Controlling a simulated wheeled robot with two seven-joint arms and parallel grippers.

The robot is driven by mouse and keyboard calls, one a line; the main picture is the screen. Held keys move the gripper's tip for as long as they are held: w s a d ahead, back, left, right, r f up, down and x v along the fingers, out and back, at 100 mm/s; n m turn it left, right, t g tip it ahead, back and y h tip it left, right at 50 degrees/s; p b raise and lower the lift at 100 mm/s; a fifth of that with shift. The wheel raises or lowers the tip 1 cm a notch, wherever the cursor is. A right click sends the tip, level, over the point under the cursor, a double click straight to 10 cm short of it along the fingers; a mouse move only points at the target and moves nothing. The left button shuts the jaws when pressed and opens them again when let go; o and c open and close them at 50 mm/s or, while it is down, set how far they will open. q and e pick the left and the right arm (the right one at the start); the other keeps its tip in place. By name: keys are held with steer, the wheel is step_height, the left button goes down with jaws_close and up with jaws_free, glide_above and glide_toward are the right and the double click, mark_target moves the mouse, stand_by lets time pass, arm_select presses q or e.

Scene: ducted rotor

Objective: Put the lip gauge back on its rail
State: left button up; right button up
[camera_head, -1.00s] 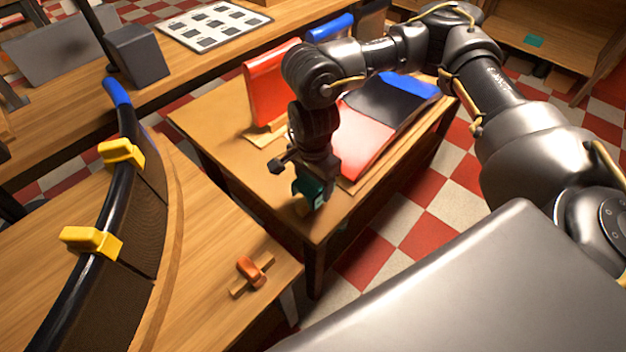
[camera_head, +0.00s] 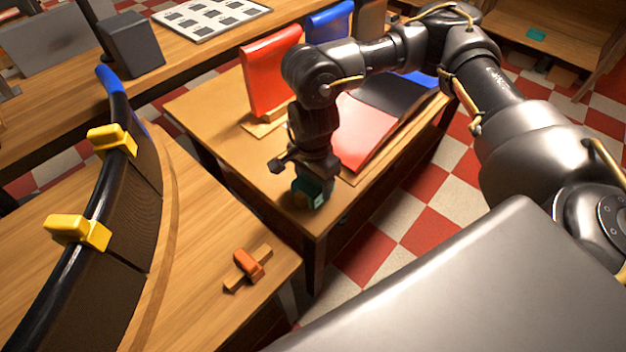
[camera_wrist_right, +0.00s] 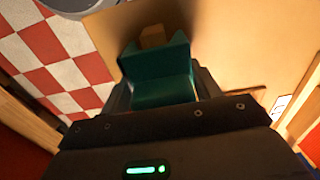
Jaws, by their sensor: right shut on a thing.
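My right gripper (camera_head: 314,178) is shut on a teal block-like piece, which I take to be the lip gauge (camera_head: 318,201). It is low over the near corner of the small wooden table. The right wrist view shows the teal gauge (camera_wrist_right: 163,78) between the fingers, with a stepped top. A small wooden block (camera_wrist_right: 151,36), possibly the rail, shows just beyond the gauge there. I cannot tell whether the gauge touches or sits on it. My left gripper is not in view.
The small table (camera_head: 215,115) also holds an upright red panel (camera_head: 270,75) and a sloped red, black and blue panel (camera_head: 365,133). On the left bench are a curved black lip (camera_head: 75,270) with yellow clamps (camera_head: 112,140) and an orange piece (camera_head: 247,263) on a wooden strip.

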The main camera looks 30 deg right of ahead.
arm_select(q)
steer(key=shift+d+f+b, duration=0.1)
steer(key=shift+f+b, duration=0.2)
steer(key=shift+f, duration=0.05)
arm_select(e)
steer(key=shift+f, duration=0.35)
steer(key=o, duration=1.2)
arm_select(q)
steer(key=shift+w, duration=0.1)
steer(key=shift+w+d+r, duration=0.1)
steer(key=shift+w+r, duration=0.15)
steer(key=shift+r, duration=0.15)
arm_select(e)
step_height(320, 180, up, 11)
